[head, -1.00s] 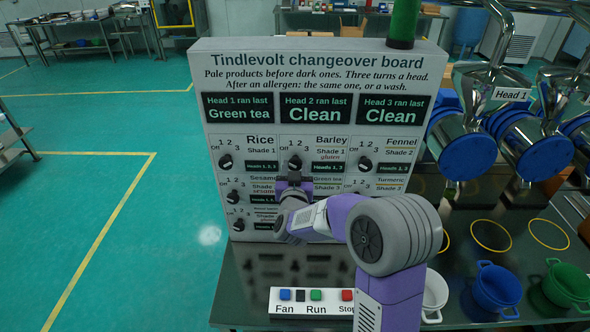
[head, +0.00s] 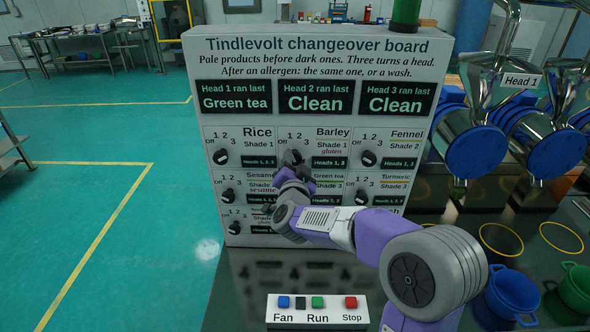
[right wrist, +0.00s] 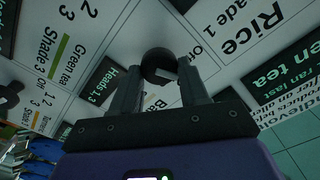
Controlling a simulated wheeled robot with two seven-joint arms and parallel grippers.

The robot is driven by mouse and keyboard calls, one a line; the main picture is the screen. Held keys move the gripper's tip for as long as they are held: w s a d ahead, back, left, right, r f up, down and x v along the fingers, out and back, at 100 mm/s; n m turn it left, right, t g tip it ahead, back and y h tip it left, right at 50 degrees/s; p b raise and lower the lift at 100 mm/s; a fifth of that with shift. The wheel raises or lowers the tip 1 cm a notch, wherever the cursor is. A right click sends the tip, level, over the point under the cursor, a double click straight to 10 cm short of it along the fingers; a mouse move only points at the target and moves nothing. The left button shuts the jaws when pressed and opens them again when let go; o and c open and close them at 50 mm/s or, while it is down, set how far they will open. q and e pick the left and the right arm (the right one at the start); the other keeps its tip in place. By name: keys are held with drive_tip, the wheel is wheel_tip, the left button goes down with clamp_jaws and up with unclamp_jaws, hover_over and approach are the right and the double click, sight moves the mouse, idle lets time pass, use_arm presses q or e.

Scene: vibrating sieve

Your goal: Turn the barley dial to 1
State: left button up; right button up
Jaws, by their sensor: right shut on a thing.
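The changeover board (head: 310,75) stands upright on the dark table. The barley dial (head: 292,157) is a round dark knob in the middle of the top row, partly hidden by my right gripper (head: 292,170). In the right wrist view the barley dial (right wrist: 157,64) sits between the fingertips of my right gripper (right wrist: 160,75), which is shut on it. Marks Off, 1, 2 and 3 surround the dial in the head view; which one it points to I cannot tell. My left gripper is not in view.
The rice dial (head: 221,157) and fennel dial (head: 369,158) flank the barley dial, with more dials below. A button box (head: 318,312) lies in front of the board. Steel sieve heads and pots (head: 508,297) stand at the right.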

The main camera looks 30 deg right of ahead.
drive_tip(key=shift+m, duration=0.4)
drive_tip(key=o, duration=1)
drive_tip(key=shift+o, duration=0.2)
drive_tip(key=v, duration=0.7)
drive_tip(key=shift+s, duration=0.25)
drive_tip(key=shift+a, duration=0.15)
